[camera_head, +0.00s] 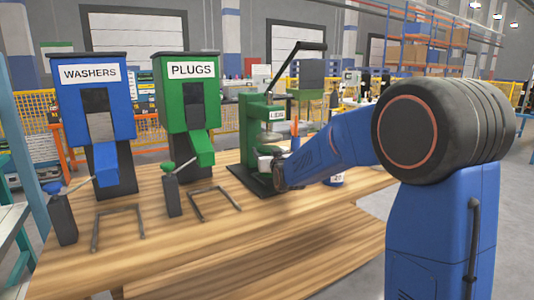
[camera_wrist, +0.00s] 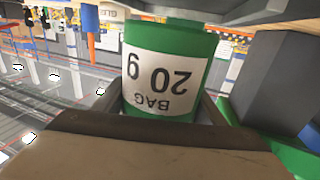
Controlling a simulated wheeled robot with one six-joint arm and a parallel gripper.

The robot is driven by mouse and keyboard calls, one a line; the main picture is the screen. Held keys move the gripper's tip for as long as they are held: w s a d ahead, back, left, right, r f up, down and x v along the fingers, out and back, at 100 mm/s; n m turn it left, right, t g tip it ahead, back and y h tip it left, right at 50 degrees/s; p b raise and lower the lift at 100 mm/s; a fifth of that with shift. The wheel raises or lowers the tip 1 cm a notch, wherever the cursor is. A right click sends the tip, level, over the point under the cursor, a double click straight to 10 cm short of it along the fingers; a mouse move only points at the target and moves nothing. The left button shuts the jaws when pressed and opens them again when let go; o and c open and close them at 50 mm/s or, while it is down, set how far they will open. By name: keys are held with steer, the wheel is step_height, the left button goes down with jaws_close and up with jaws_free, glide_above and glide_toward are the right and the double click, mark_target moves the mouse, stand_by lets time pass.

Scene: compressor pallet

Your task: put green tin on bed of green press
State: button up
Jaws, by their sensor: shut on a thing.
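The green press (camera_head: 255,125) stands on the wooden bench, with a raised black lever and a column on its left side. My gripper (camera_head: 275,170) is at the press's working gap, coming in from the right. It is shut on the green tin (camera_wrist: 203,48), whose white label reads upside down in the wrist view as "BAG 20 g". In the head view the tin is small and partly hidden by my gripper. In the wrist view a grey surface (camera_wrist: 240,10) lies close along the tin's lower end. I cannot tell whether they touch.
A blue washers dispenser (camera_head: 94,100) and a green plugs dispenser (camera_head: 184,90) stand left of the press. Two small hand pumps and metal frames stand before them. A white and blue container (camera_head: 334,180) is right of my gripper. The bench front (camera_head: 150,255) is clear.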

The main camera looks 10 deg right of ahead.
steer(key=shift+f, duration=0.65)
steer(key=o, duration=1.2)
steer(key=shift+r, duration=0.1)
steer(key=shift+r, duration=0.3)
steer(key=shift+s+r, duration=0.25)
steer(key=shift+s, duration=0.05)
steer(key=s, duration=1.2)
steer(key=shift+d+f, duration=0.1)
steer(key=shift+d, duration=0.3)
steer(key=s+d+f+g, duration=0.2)
steer(key=s+f+g, duration=0.2)
steer(key=s, duration=1.1)
steer(key=s+d+f+g, duration=0.2)
steer(key=s+f+g, duration=0.2)
steer(key=s, duration=1)
steer(key=s+d+f+g+h, duration=0.1)
steer(key=s+f+g, duration=0.4)
steer(key=s, duration=1)
steer(key=shift+s+d+f+m, duration=0.2)
steer(key=shift+d+f, duration=0.1)
steer(key=shift+f, duration=0.2)
steer(key=shift+s+d+f+m, duration=0.15)
steer(key=shift+d+f, duration=0.15)
steer(key=shift+f, duration=0.2)
